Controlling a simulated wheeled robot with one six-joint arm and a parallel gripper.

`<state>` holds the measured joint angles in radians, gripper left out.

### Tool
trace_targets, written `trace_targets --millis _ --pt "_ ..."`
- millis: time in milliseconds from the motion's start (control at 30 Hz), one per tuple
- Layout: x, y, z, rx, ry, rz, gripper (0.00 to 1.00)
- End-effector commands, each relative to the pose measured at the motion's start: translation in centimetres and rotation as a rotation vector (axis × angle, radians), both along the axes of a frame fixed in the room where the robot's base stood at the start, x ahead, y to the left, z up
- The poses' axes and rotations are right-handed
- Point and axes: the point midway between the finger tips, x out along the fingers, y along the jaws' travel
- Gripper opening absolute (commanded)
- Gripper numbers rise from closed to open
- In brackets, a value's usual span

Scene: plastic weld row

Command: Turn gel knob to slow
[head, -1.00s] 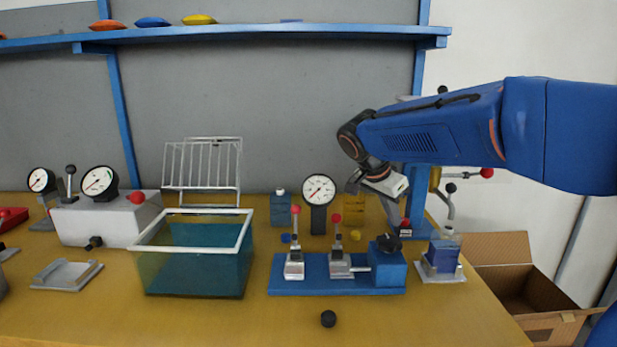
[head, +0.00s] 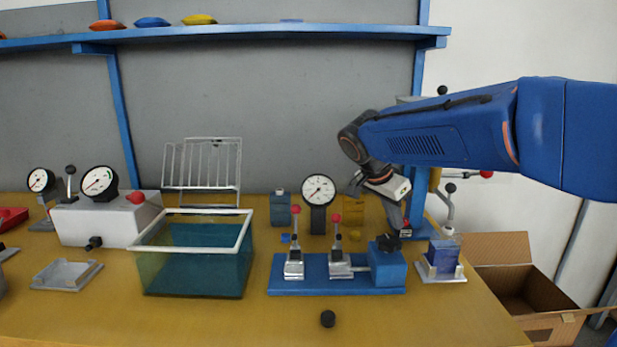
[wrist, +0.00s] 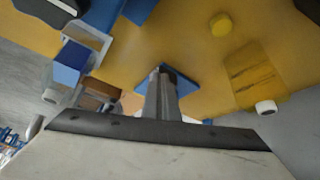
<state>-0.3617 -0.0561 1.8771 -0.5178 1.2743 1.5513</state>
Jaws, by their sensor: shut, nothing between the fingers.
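I cannot tell for certain which knob is the gel knob. A black lobed knob (head: 388,243) sits on top of the blue block at the right end of the blue clamp fixture (head: 312,284). Another black knob (head: 93,243) is on the front of the white gauge box (head: 110,218). My gripper (head: 406,230) is shut and empty, pointing down just behind and to the right of the lobed knob, apparently apart from it. In the wrist view, its closed grey fingers (wrist: 163,75) stand over a blue base. No knob marking is readable.
A teal tank (head: 195,270) stands left of the fixture. A blue block on a grey plate (head: 442,262) stands to the right, with an open cardboard box (head: 525,290) beyond the table edge. A dial gauge (head: 318,190) stands behind the fixture. A small black cap (head: 327,319) lies in front.

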Motion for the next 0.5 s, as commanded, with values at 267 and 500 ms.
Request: trace_targets --millis 267,500 --pt "0.0 0.0 2.2 0.001 -0.001 0.0 0.0" --pt "0.1 0.0 4.5 0.0 -0.003 -0.001 0.0"
